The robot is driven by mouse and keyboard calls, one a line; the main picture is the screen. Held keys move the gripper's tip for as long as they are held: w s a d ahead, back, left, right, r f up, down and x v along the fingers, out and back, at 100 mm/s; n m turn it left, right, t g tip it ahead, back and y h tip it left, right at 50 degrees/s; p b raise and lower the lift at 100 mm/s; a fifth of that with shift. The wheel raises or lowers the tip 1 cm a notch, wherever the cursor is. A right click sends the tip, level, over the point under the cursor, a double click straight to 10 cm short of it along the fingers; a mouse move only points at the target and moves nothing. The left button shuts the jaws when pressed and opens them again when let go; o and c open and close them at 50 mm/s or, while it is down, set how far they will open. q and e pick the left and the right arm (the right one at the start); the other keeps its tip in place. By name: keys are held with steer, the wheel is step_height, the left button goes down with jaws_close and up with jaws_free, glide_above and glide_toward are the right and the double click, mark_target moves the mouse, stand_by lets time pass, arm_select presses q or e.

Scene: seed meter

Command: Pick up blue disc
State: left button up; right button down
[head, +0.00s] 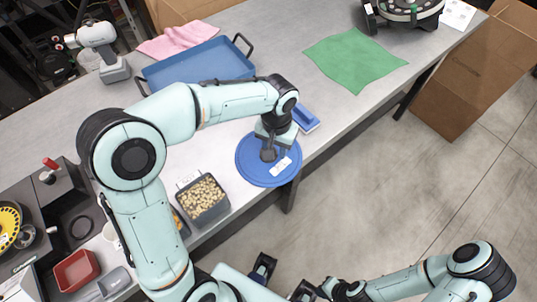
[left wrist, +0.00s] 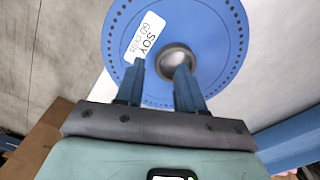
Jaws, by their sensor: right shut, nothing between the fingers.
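The blue disc (head: 248,171) lies flat at the front edge of the grey table in the head view. It has a ring of small holes and a white label reading "SOY". In the left wrist view the disc (left wrist: 215,25) fills the upper middle, with a round grey hub (left wrist: 175,58) at its centre. My left gripper (head: 268,153) points down over the disc. In the left wrist view its fingers (left wrist: 160,72) are apart, with the right finger overlapping the hub. Nothing shows gripped, and I cannot tell whether the fingertips touch the disc.
A blue tray (head: 200,64), a pink cloth (head: 178,40) and a green cloth (head: 356,58) lie behind. A small blue item (head: 306,118) is beside the disc. A bin of beans (head: 203,198) stands to its left. A black round machine (head: 405,10) is at the back right.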

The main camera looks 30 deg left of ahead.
arm_select(q)
step_height(320, 180, down, 2)
steer(key=shift+f, duration=0.25)
jaws_close()
steer(key=shift+r, duration=0.1)
